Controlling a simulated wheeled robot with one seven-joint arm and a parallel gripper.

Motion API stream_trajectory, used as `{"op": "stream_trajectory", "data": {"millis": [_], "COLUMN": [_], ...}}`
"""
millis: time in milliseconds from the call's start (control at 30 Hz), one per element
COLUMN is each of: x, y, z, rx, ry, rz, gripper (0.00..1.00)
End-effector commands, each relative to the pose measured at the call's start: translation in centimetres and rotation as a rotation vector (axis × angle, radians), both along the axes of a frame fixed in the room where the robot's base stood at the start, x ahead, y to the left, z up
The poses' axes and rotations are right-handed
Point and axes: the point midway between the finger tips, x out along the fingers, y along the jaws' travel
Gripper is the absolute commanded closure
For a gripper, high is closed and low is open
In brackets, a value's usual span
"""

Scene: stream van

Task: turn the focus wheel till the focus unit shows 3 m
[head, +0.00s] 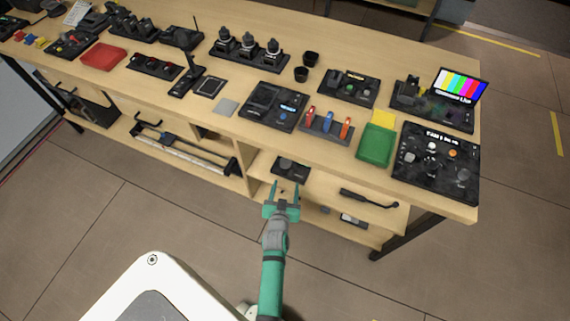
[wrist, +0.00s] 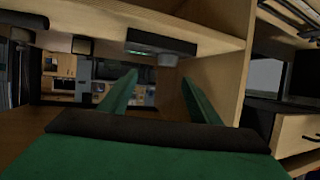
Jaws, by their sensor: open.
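A small black unit with a round dark knob on top (head: 291,169) sits on the shelf under the tabletop; I take it for the focus unit and its wheel. In the wrist view, which looks turned over, a dark box with a small pale greenish face (wrist: 160,43) sits on the shelf board, probably the same unit. Its reading is too small to make out. My gripper (head: 285,186) is open and empty, just in front of the unit and apart from it. Its two green fingers also show in the wrist view (wrist: 158,77), either side of free space.
A shelf divider (wrist: 215,65) stands close beside the fingers. The tabletop's front edge overhangs the shelf. A black handled tool (head: 368,198) lies right on the shelf. On top are a green tray (head: 376,146), a slider panel (head: 327,126) and a colour-bar screen (head: 461,85).

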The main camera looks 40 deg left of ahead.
Motion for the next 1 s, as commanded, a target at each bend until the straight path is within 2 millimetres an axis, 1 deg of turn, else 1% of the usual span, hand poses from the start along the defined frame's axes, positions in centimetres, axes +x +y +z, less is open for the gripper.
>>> {"op": "stream_trajectory", "data": {"millis": [33,167,367,800,1000], "x": [0.7,1.7,2.8,8.1,9.8], "y": [1.2,2.7,3.7,6.8,7.7], "z": [0.0,-0.1,-0.5,-3.0,-3.9], "rx": [-0.006,-0.015,-0.017,-0.019,-0.018], "ry": [-0.001,-0.001,0.001,-0.001,0.000], "rz": [0.013,0.028,0.032,0.033,0.031], "gripper": [0.43,0.43,0.43,0.43,0.43]}}
